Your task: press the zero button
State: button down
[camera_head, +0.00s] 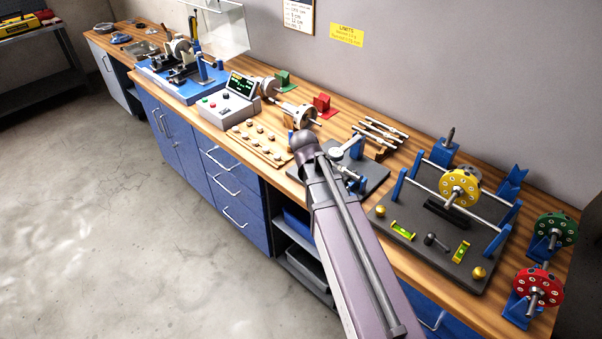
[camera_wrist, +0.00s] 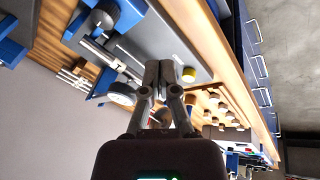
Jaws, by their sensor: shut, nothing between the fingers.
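A grey control box (camera_head: 228,109) with a small lit display (camera_head: 242,85) stands on the bench left of centre in the head view. Its sloped face carries a red, a green and a dark button; their labels are too small to read, so I cannot tell which one is zero. In the wrist view my gripper (camera_wrist: 158,68) is shut and empty, its fingers together above a dark plate. In the head view my arm reaches up to the middle, right of the box and apart from it. My gripper is not clearly visible there.
A wooden tray of small weights (camera_head: 246,143) lies between the box and my arm. A dark plate with a gauge (camera_head: 371,184) lies beside my arm. A balancing stand (camera_head: 407,224) with a yellow rotor (camera_head: 459,186) is at right. A blue machine (camera_head: 181,85) is at left.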

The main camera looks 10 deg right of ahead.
jog(key=w+a+t+h+b, duration=0.2)
jog(key=w+t+h, duration=0.1)
jog(key=w, duration=1.3)
jog(key=shift+r+n+t+b, duration=0.4)
jog(key=shift+r+t, duration=0.05)
jog(key=shift+t, duration=0.15)
jog(key=shift+f, duration=0.2)
notch_tip(320, 180, down, 8)
jog(key=b, duration=0.8)
jog(key=shift+f+b, duration=0.25)
jog(key=shift+b, duration=0.15)
jog(key=shift+f+b, duration=0.4)
